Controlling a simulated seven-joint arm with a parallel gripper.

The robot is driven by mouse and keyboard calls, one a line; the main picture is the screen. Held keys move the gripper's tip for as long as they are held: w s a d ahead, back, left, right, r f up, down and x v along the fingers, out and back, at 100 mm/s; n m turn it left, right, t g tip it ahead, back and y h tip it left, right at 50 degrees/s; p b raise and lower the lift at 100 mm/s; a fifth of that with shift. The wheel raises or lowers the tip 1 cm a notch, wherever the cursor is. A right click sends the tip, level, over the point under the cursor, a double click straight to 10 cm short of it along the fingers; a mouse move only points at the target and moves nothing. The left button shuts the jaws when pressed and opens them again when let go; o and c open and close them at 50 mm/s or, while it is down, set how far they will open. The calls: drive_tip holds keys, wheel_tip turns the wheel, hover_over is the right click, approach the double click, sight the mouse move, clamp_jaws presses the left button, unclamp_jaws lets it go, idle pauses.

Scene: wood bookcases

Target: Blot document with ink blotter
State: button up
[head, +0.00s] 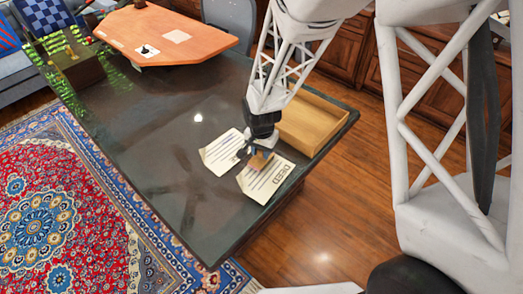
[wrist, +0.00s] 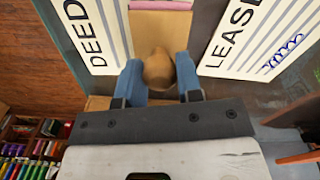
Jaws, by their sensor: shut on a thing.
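My gripper (head: 262,146) is shut on the round tan knob of the ink blotter (wrist: 158,68), with a blue finger on each side of it. The blotter's tan body, with a pink strip at its far edge, shows beyond the knob in the wrist view. In the head view the blotter (head: 262,161) is at the upper left part of the DEED paper (head: 268,184). The DEED (wrist: 92,42) is left in the wrist view, and the LEASE (wrist: 235,45), with blue handwriting, is right. The LEASE (head: 220,155) is left in the head view. I cannot tell whether the blotter touches paper.
The papers lie on a dark glossy desk (head: 150,120). An open wooden tray (head: 312,122) stands to the right behind my gripper. An orange-topped desk (head: 160,38) and a chair (head: 230,18) are at the back.

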drive_tip(key=shift+s+f, duration=0.1)
drive_tip(key=shift+s, duration=0.05)
drive_tip(key=shift+r, duration=3.55)
